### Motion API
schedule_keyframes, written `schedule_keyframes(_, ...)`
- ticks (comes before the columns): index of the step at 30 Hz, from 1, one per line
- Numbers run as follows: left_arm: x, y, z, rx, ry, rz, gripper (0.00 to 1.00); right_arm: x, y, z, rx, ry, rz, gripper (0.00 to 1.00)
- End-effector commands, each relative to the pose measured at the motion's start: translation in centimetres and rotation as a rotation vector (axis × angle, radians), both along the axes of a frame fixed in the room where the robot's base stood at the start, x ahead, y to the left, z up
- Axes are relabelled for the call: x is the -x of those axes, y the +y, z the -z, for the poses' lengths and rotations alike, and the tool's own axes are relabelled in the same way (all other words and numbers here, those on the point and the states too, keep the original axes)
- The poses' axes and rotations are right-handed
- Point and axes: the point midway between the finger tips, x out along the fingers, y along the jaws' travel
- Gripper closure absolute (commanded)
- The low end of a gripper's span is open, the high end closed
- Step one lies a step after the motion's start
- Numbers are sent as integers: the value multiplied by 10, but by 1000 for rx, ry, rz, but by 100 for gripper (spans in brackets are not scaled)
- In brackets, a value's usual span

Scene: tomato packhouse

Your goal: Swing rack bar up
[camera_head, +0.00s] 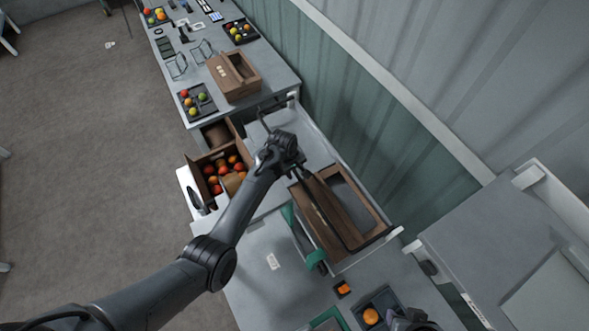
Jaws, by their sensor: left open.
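A dark, thin rack bar (325,216) lies low over a brown wooden crate (377,212) in the white-edged rack on the bench. It runs along the crate and bends across its near end. My left arm reaches in from the lower left. Its gripper (296,168) is open at the bar's far end, above the crate's far edge. Whether the fingers touch the bar or stand around it is hard to tell. A dark part at the bottom edge looks like my right gripper (412,322); it is mostly cut off and its fingers are unclear.
A box of tomatoes (192,173) stands left of my left gripper. Beyond are a brown carton (256,82) and a tray of tomatoes (208,107). A green strap-like thing (316,258) lies by the crate. A dark tray (392,293) holds an orange fruit. The corrugated wall (330,75) limits the right side.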

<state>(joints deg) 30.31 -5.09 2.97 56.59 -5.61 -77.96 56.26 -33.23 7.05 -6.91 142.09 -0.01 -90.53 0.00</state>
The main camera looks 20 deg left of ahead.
Motion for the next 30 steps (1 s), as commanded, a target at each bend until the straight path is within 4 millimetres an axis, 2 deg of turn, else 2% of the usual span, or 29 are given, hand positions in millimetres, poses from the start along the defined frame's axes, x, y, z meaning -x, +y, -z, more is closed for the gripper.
schedule_keyframes(8,0,0,1,0,0,0,60,0,-1,0,5,0,-2,57)
schedule_keyframes(11,0,0,1,0,0,0,72,0,-1,0,4,0,-1,57)
schedule_keyframes(16,0,0,1,0,0,0,98,0,0,0,1,1,1,57)
schedule_keyframes(17,0,0,1,0,0,0,100,0,0,0,0,1,2,57)
schedule_keyframes(30,-3,4,-1,-7,6,-6,100,0,1,2,-7,0,6,57)
